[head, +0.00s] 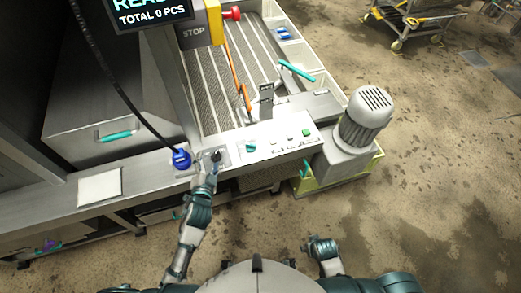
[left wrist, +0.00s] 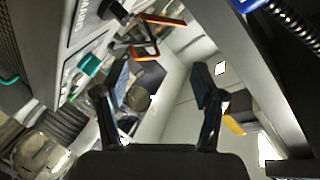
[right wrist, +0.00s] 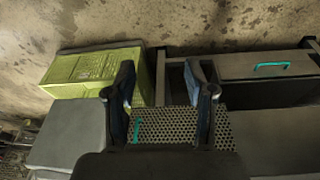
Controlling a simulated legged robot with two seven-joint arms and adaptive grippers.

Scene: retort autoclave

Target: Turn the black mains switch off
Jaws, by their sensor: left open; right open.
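The black mains switch (head: 217,155) is a small dark knob on a plate on the grey front ledge, just right of a blue plug (head: 181,158). My left gripper (head: 207,166) is at the plate, just below the switch, and partly covers the plate. In the left wrist view its fingers (left wrist: 162,82) are open and apart, with nothing clearly held.
A control panel (head: 280,142) with a teal knob and a green button lies right of the switch. A black cable (head: 122,85) runs down to the blue plug. A grey motor (head: 366,117) stands at the right. Open floor (head: 440,200) lies beyond it.

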